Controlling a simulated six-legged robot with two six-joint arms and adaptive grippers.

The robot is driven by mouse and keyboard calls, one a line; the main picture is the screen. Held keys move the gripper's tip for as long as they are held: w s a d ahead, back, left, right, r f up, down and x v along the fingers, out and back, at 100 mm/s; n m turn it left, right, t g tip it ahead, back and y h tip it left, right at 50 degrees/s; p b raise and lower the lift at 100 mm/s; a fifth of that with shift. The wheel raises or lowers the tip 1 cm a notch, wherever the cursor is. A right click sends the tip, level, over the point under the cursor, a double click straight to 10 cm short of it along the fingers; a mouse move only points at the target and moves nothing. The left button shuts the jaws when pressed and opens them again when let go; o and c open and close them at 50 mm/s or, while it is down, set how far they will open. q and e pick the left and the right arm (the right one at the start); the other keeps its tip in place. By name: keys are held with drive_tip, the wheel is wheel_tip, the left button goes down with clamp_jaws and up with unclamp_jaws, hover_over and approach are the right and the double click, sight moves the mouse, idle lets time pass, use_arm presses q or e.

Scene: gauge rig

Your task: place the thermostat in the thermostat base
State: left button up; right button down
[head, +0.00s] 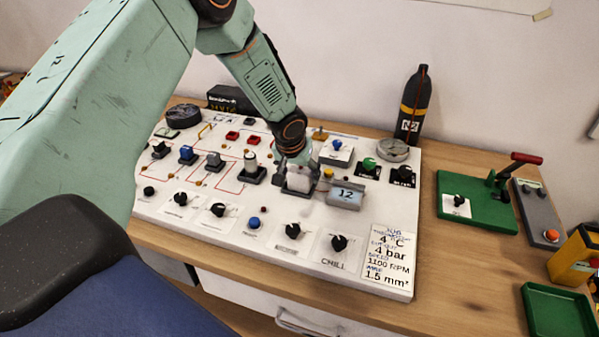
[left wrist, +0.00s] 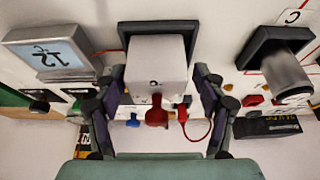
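A pale block (left wrist: 158,62), which I take to be the thermostat, has a small round dark mark on its face. It sits at a dark square frame (left wrist: 124,32), which looks like the thermostat base; whether it is fully seated I cannot tell. In the head view the pale block (head: 300,183) is partly hidden under my left gripper (head: 298,168). In the left wrist view the fingers of my left gripper (left wrist: 158,78) stand on both sides of the block, with narrow gaps showing. My right gripper is not in view.
A display reading 12 (head: 346,195) stands close to the right of the block. A white cylinder in a dark holder (head: 250,168) is close on the left. The white panel (head: 190,235) carries several knobs. A black bottle (head: 415,105) stands behind; a green plate (head: 475,213) lies right.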

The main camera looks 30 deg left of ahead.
use_arm(q)
drive_tip(key=shift+o, duration=0.2)
drive_tip(key=shift+w+f, duration=0.15)
drive_tip(key=shift+w, duration=0.15)
drive_tip(key=v, duration=1.2)
drive_tip(key=shift+s+b, duration=0.15)
drive_tip(key=shift+b, duration=0.2)
